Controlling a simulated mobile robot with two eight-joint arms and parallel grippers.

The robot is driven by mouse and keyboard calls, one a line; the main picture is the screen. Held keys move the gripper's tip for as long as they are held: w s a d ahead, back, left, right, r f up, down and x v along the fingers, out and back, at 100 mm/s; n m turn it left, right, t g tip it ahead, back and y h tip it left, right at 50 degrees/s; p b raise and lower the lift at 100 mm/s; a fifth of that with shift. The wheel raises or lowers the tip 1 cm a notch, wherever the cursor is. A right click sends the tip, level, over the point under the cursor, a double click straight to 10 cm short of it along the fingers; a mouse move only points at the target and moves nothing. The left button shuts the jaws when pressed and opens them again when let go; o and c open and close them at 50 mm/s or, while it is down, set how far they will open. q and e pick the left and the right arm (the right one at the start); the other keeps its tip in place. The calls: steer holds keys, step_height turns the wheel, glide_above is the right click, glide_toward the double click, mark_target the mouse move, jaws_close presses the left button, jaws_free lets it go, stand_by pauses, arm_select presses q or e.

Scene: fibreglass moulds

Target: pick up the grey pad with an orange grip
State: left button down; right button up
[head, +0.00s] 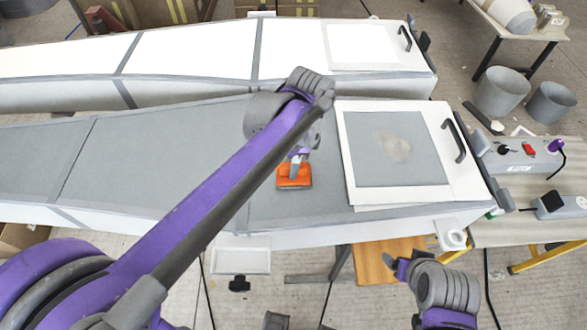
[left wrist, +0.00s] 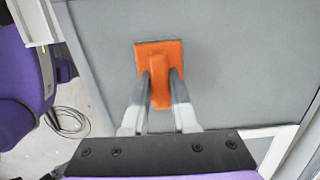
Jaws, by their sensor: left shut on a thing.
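The pad with the orange grip (head: 294,183) is on the grey top of the near mould, left of the white sheet. From above I see mostly its orange plate and raised grip; its grey underside is largely hidden. It also shows in the left wrist view (left wrist: 159,62). My left gripper (head: 296,168) comes down on it from above, and its two fingers (left wrist: 160,80) are shut on either side of the orange grip. I cannot tell whether the pad touches the surface. My right gripper (head: 394,264) is low at the right, away from the pad; its jaw opening is unclear.
The near mould (head: 160,160) carries a white sheet with a grey square (head: 385,165) and a dark handle (head: 454,139). A second long white mould (head: 190,55) lies behind it. A side bench with a power box (head: 520,158) stands at the right. The grey surface left of the pad is clear.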

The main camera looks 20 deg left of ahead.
arm_select(q)
steer(key=shift+r, duration=0.1)
step_height(320, 180, up, 10)
steer(key=shift+f, duration=0.1)
stand_by(0.3)
steer(key=c, duration=1.3)
jaws_free()
jaws_close()
